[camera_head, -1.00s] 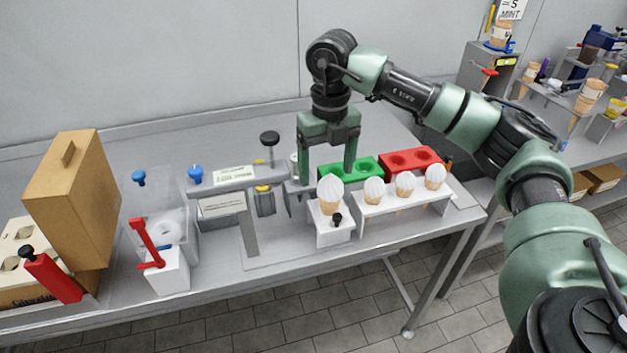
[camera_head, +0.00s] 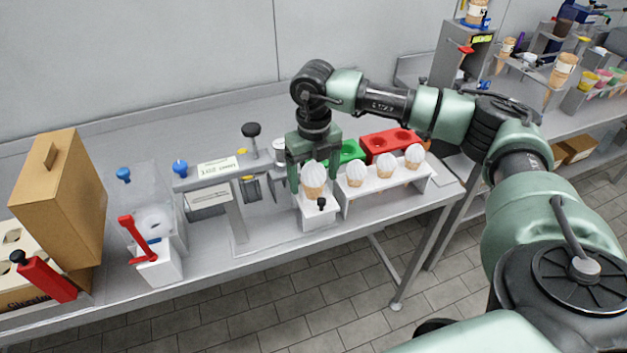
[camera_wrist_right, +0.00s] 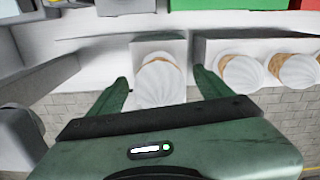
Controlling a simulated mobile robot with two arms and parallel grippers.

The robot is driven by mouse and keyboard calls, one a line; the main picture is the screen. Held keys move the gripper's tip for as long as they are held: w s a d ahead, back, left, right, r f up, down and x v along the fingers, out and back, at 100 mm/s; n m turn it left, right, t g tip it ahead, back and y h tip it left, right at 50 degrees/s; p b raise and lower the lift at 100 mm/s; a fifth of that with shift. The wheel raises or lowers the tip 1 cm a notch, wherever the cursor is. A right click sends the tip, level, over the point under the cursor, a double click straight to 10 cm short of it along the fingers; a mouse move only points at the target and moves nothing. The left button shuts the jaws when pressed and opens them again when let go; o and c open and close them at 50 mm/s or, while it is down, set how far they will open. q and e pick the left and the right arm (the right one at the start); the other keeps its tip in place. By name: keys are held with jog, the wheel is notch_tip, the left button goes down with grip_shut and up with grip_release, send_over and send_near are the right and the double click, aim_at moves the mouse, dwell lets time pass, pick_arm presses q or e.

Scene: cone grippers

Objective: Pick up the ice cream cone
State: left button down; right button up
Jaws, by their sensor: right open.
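An ice cream cone (camera_head: 313,176) with white swirled ice cream stands upright in a small white holder block (camera_head: 320,217) with a black knob. My right gripper (camera_head: 309,188) is open and lowered right behind this cone, its fingers to either side of it. In the right wrist view the cone (camera_wrist_right: 159,82) shows between the two open fingers (camera_wrist_right: 160,86); I cannot tell whether either finger touches it. Several more cones (camera_head: 385,166) stand in a white rack (camera_head: 388,186) to the right. My left gripper is not in view.
A red tray (camera_head: 390,143) and a green tray (camera_head: 351,151) lie behind the rack. A grey dispenser stand (camera_head: 215,177) is left of the holder. A cardboard box (camera_head: 62,205) and a red-handled device (camera_head: 138,238) are farther left.

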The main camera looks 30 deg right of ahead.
jog(key=c, duration=1)
jog(key=shift+c, duration=0.2)
jog(key=shift+r, duration=0.15)
